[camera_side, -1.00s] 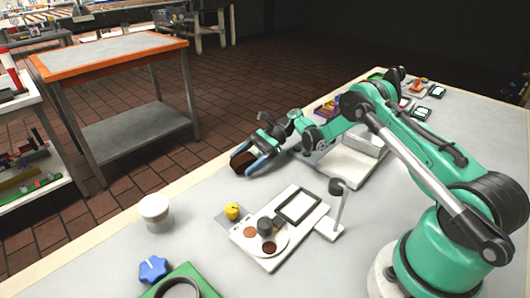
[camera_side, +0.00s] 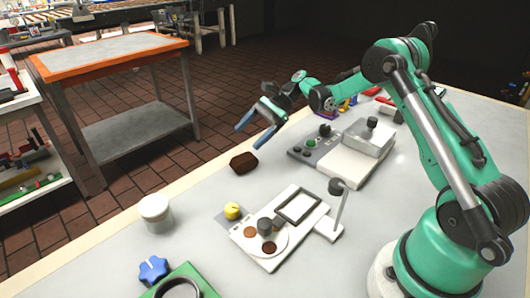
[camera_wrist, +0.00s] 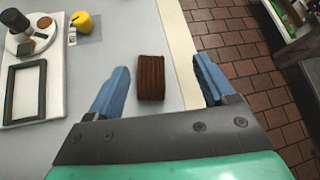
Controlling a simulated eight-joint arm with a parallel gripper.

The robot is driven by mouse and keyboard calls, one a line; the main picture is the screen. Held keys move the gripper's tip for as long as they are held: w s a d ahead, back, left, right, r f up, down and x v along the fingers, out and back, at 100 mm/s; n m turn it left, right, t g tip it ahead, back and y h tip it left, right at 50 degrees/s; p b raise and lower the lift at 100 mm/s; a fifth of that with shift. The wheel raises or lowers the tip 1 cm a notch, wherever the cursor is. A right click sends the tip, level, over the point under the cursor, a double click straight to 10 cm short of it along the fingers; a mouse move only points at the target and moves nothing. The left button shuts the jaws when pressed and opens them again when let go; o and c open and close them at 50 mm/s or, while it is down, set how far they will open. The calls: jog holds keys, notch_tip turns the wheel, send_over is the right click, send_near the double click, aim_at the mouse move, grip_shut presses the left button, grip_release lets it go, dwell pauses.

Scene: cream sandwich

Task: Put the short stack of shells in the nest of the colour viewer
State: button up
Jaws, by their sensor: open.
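The short stack of shells appears as a dark brown ribbed block (camera_side: 243,163) lying by itself on the table near its far edge. It also shows in the wrist view as a brown block (camera_wrist: 151,78) between my finger lines. My gripper (camera_side: 249,138) is open and empty, above the stack and apart from it; its blue fingers (camera_wrist: 161,66) are spread wide in the wrist view. A white board (camera_side: 313,227) appears to be the colour viewer. It has a dark rectangular frame (camera_side: 309,212), probably the nest, which looks empty and shows at left in the wrist view (camera_wrist: 33,61).
A round plate with brown discs and a dark cylinder (camera_side: 264,225) sits beside the frame. A thin post with a dark head (camera_side: 335,187) rises at its right. A yellow knob (camera_side: 232,211), white jar (camera_side: 155,212) and grey-white machine (camera_side: 350,160) stand nearby.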

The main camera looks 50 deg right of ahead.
aim_at(248, 159)
jog(key=a+r+n+h, duration=0.1)
jog(key=s+a+r+n, duration=0.1)
jog(key=a+r+h, duration=0.1)
jog(key=r, duration=0.1)
jog(key=shift+s+r+n+h, duration=0.1)
jog(key=shift+s+n+h, duration=0.1)
jog(key=shift+n+h, duration=0.15)
jog(key=s+a+r+n+t+h, duration=0.1)
jog(key=s+n+t+h, duration=0.1)
jog(key=s+n+h, duration=0.2)
jog(key=s+a+r+n+t+h, duration=0.2)
jog(key=s+n+h, duration=0.2)
jog(key=s+n, duration=0.6)
jog(key=shift+s+a+r+n, duration=0.15)
jog(key=shift+s+a+n, duration=0.05)
jog(key=shift+n, duration=0.35)
jog(key=shift+o, duration=0.5)
